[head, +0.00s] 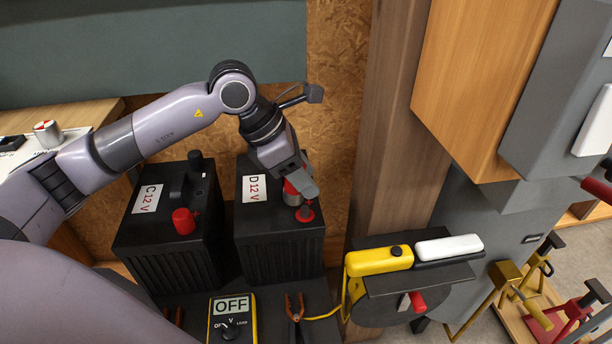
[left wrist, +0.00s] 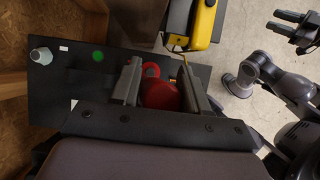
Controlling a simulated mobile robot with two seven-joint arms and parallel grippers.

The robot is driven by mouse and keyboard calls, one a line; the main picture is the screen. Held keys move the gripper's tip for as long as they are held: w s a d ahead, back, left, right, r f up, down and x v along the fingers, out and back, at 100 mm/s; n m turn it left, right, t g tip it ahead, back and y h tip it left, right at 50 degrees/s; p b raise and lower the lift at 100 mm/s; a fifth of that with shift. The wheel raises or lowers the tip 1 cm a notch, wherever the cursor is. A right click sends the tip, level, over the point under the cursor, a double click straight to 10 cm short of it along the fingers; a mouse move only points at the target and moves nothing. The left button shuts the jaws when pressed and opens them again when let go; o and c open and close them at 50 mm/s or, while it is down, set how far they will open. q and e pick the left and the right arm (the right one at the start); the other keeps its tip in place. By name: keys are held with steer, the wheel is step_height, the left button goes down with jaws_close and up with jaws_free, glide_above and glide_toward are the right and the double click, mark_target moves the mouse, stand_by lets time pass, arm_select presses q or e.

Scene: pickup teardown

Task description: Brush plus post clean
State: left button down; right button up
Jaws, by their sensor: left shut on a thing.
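The battery marked D 12 V (head: 262,225) stands upright in the head view, with a red ring (head: 305,213) at its plus post. The ring also shows in the left wrist view (left wrist: 151,70). My left gripper (head: 294,186) is over that corner of the battery, shut on a brush with a red cap (left wrist: 161,95) and a silver body (head: 292,197). The brush is just above or at the post; I cannot tell whether they touch. The bare grey post (left wrist: 41,56) is at the battery's other end. My right gripper (left wrist: 284,22) is open and empty, away from the battery.
The battery marked C 12 V (head: 165,235) stands to the left, with a red cap (head: 184,221). In front lie an OFF meter (head: 232,320) and an orange-handled clamp (head: 294,306).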

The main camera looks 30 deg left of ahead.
arm_select(q)
steer(key=shift+d+r+p, duration=0.1)
steer(key=shift+r+p, duration=0.85)
steer(key=shift+r, duration=0.65)
steer(key=s+f+m+g+y, duration=0.1)
steer(key=m+g, duration=0.2)
steer(key=m, duration=0.5)
steer(key=s+d+f+m+g+y, duration=0.1)
steer(key=s+m+g+y, duration=0.1)
steer(key=m, duration=0.6)
steer(key=s+d+f+m+g+y, duration=0.1)
steer(key=m+g, duration=0.3)
steer(key=m, duration=0.4)
steer(key=shift+s+f+m+g, duration=0.3)
steer(key=shift+s+f, duration=0.05)
steer(key=shift+s, duration=0.2)
step_height(320, 180, up, 13)
steer(key=p, duration=1.5)
glide_above(300, 200)
steer(key=s+d, duration=0.2)
steer(key=s, duration=0.2)
steer(key=shift+w+a+f+m+y, duration=0.15)
steer(key=shift+w+a+m+y, duration=0.05)
steer(key=shift+m+y, duration=0.2)
